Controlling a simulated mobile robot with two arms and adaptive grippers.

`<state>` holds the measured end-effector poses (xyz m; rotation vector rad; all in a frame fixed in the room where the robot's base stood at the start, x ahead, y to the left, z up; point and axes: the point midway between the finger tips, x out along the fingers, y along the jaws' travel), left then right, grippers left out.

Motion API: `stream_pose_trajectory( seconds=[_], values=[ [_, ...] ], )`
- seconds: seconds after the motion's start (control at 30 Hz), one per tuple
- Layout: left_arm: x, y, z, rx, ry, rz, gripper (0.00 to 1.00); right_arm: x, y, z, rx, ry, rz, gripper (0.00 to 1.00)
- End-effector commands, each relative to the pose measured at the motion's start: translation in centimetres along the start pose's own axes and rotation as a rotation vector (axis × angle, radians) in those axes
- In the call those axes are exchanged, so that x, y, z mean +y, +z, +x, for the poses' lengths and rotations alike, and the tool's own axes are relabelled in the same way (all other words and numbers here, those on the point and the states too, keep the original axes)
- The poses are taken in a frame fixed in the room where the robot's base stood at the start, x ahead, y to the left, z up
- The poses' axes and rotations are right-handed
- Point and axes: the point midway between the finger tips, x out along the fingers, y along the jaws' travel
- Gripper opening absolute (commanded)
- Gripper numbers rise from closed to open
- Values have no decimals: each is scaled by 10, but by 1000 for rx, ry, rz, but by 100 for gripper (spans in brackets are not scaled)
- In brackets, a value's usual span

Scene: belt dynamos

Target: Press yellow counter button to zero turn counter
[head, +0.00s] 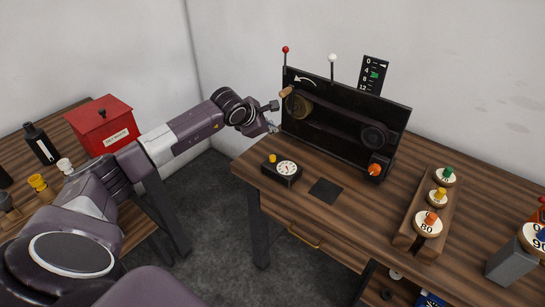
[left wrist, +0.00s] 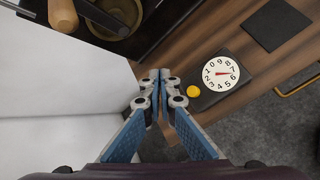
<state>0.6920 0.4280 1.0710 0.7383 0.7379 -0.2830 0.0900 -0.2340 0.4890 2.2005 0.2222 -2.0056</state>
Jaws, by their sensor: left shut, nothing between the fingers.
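The turn counter (head: 281,171) is a small dark box with a white dial, near the left front of the wooden table. Its yellow button (head: 272,158) stands on top, left of the dial. In the left wrist view, the yellow button (left wrist: 193,91) lies just right of my fingertips, beside the white dial (left wrist: 221,73). My left gripper (head: 273,120) is beyond the counter, near the left end of the black machine, apart from the button. In the left wrist view, my left gripper (left wrist: 160,75) is shut and empty. My right gripper is not in view.
The black belt machine (head: 345,125) with a wooden crank handle (head: 286,91) stands close to my left gripper. A dark square pad (head: 326,190) lies right of the counter. A wooden rack (head: 427,215) holds several knobbed discs. A red box (head: 100,124) stands on the left table.

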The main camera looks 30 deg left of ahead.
Motion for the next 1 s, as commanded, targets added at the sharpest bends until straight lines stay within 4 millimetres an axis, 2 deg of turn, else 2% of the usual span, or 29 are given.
stream_pose_trajectory(
  seconds=[0.27, 0.53, 0.6, 0.8, 1.0],
  values=[
    [-13, -12, 17, 1, -2, -1, 0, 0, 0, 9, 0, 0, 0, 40],
    [-33, -32, 44, 1, -3, -2, 0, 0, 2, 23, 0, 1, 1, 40],
    [-38, -38, 52, -1, 0, -1, 0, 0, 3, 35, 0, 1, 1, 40],
    [-44, -44, 61, -1, 0, -1, 0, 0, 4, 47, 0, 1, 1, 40],
    [-44, -44, 60, -1, 0, -1, 0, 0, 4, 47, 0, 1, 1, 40]
  ],
)
